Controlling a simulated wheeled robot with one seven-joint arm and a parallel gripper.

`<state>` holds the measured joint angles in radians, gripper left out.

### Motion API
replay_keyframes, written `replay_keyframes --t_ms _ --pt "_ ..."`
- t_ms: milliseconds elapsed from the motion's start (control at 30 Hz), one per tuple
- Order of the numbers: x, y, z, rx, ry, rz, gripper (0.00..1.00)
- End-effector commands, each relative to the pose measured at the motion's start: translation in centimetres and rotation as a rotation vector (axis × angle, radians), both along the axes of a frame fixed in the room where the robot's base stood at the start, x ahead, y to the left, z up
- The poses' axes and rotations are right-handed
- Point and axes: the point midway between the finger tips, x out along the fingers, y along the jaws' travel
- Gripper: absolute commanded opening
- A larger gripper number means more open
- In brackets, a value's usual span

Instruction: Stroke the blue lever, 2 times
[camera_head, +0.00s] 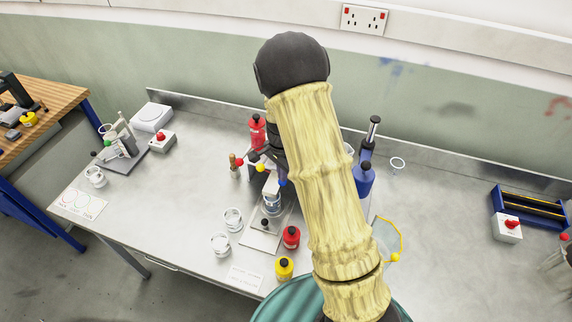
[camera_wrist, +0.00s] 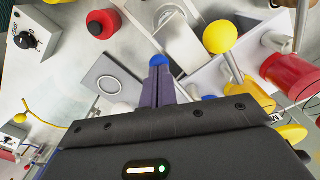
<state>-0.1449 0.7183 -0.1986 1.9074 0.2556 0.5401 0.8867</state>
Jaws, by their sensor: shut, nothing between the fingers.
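The blue lever's round knob (camera_wrist: 158,60) shows in the wrist view right at the tips of my gripper (camera_wrist: 157,72). The shut fingers overlap its lower edge; I cannot tell whether they touch it. Nothing is between them. In the head view the blue knob (camera_head: 282,183) shows on the right of the gantry, close to my arm. The yellow lever knob (camera_head: 261,168) and red lever knob (camera_head: 240,162) stand to its left. The yellow knob (camera_wrist: 220,37) is large in the wrist view. My arm hides much of the gantry and my fingers in the head view.
A red bottle (camera_head: 291,237) and a yellow bottle (camera_head: 284,268) stand in front of the gantry. A blue bottle (camera_head: 363,180) is behind my arm's right side.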

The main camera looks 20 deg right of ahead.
Motion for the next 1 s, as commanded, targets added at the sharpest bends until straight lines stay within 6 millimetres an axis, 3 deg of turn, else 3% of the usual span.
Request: replay_keyframes --t_ms 567,1000 --pt "0.0 0.0 5.7 0.0 0.0 0.0 0.0" --pt "0.0 0.0 5.8 0.0 0.0 0.0 0.0"
